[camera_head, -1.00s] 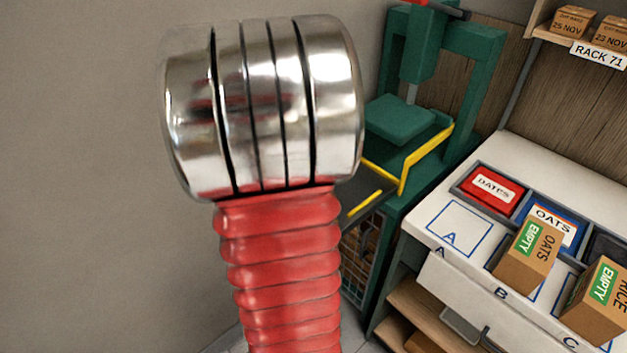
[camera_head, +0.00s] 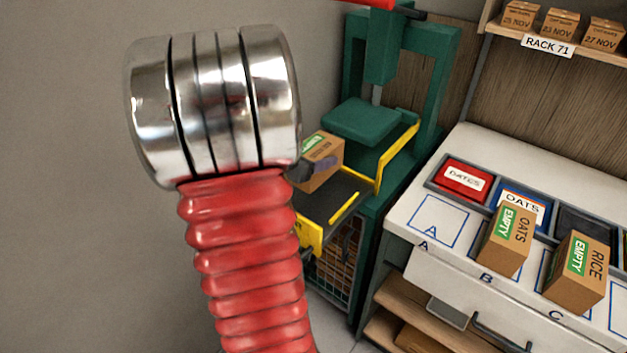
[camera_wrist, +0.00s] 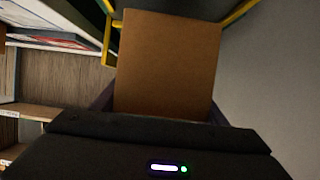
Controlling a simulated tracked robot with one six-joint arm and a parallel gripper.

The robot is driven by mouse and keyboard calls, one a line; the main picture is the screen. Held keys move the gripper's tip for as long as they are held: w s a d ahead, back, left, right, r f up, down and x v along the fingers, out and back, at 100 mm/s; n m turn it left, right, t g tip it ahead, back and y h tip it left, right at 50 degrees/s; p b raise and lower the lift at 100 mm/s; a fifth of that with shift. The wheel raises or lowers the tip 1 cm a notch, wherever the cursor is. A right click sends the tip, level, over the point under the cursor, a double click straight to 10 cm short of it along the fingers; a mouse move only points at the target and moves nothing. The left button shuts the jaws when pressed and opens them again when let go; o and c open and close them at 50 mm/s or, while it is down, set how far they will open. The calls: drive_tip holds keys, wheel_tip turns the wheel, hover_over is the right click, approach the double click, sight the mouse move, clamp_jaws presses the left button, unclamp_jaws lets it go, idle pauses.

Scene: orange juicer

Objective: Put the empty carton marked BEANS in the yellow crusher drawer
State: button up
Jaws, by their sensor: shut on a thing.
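A brown carton (camera_head: 325,153) with a green label shows just right of my red arm in the head view; its lettering is too small to read. My gripper (camera_head: 313,168) is shut on it, with dark fingers at its side. The carton appears over the back left part of the yellow-edged crusher drawer (camera_head: 334,203), which is pulled out; I cannot tell whether it touches the drawer floor. The wrist view shows the carton's plain brown face (camera_wrist: 168,62) between my fingers (camera_wrist: 160,105). My arm hides the drawer's left side.
The green crusher frame (camera_head: 445,50) and its press plate (camera_head: 363,120) stand behind the drawer. The white counter (camera_head: 410,215) at right holds EMPTY cartons OATS (camera_head: 507,240) and RICE (camera_head: 578,270). Square A (camera_head: 440,220) is bare. A grey wall (camera_head: 60,180) is at left.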

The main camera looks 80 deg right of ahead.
sight(315, 176)
drive_tip(key=shift+f, duration=1.5)
drive_tip(key=shift+f, duration=2.05)
drive_tip(key=o, duration=1.1)
drive_tip(key=shift+f, duration=0.1)
drive_tip(key=shift+c, duration=0.2)
drive_tip(key=shift+w+a+r, duration=0.15)
drive_tip(key=shift+a+r, duration=0.05)
drive_tip(key=v, duration=1.1)
drive_tip(key=shift+a+r, duration=0.2)
